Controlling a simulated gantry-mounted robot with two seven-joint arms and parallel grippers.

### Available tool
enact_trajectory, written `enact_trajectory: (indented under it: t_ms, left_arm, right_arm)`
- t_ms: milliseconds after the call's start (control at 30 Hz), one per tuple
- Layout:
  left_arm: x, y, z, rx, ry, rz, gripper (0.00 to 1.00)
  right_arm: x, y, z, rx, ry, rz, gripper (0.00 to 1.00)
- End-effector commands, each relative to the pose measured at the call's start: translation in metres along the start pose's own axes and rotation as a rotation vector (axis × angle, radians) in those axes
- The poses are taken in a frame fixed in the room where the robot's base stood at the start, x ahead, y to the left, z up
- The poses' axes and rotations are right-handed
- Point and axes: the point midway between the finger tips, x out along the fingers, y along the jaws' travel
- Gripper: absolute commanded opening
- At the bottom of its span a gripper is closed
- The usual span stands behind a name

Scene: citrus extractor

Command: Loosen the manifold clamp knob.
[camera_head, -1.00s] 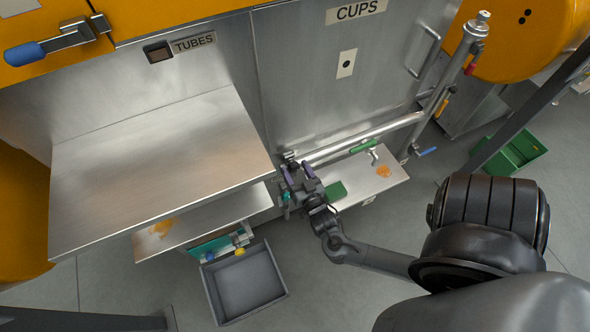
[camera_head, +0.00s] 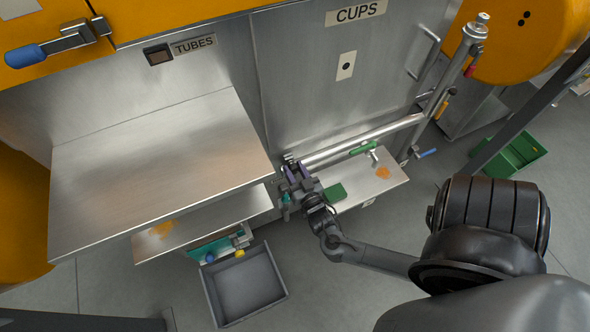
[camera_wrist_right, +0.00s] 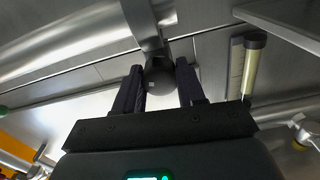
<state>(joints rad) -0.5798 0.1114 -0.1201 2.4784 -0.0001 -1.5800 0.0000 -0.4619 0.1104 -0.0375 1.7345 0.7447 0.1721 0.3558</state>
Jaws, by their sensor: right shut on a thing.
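The manifold clamp knob is a dark, rounded knob (camera_wrist_right: 159,77) hanging below a metal clamp band (camera_wrist_right: 145,22) on the shiny manifold pipe (camera_wrist_right: 70,45). In the head view the pipe (camera_head: 365,137) runs along the foot of the CUPS panel, and my gripper hides the knob at its left end. My right gripper (camera_head: 295,172) is at that end of the pipe. In the right wrist view its two dark fingers (camera_wrist_right: 159,85) stand on either side of the knob, shut on it. My left gripper is not in view.
A green-handled valve (camera_head: 364,147) sits on the pipe to the right. A steel shelf (camera_head: 385,180) with orange spills lies below. A broad steel shelf (camera_head: 150,160) juts out at left, above a grey bin (camera_head: 280,290). A green crate (camera_head: 520,150) stands on the floor at right.

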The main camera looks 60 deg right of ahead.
Motion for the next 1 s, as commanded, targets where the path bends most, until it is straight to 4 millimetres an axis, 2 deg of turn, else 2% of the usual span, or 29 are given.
enact_trajectory:
  t_ms: [100,300,467,733,767,900,1000]
  left_arm:
    - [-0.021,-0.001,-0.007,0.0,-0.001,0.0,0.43]
    - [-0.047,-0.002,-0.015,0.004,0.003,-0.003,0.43]
    - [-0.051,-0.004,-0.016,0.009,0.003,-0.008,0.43]
    - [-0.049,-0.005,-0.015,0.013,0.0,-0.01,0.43]
    - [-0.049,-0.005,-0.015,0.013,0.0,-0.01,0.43]
    - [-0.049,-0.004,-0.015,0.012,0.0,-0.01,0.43]
    - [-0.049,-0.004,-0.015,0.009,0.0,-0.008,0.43]
  right_arm:
    - [0.0,0.0,-0.007,-0.085,-0.005,0.002,0.09]
    - [0.0,-0.001,-0.005,-0.27,-0.005,0.001,0.09]
    - [0.0,-0.001,-0.001,-0.346,-0.003,0.001,0.09]
    - [0.0,-0.001,0.0,-0.351,-0.001,0.001,0.09]
    - [0.0,-0.001,0.0,-0.351,-0.001,0.001,0.41]
    - [0.0,-0.001,0.0,-0.35,-0.002,0.001,0.62]
    - [0.0,-0.001,0.0,-0.35,-0.002,0.001,0.65]
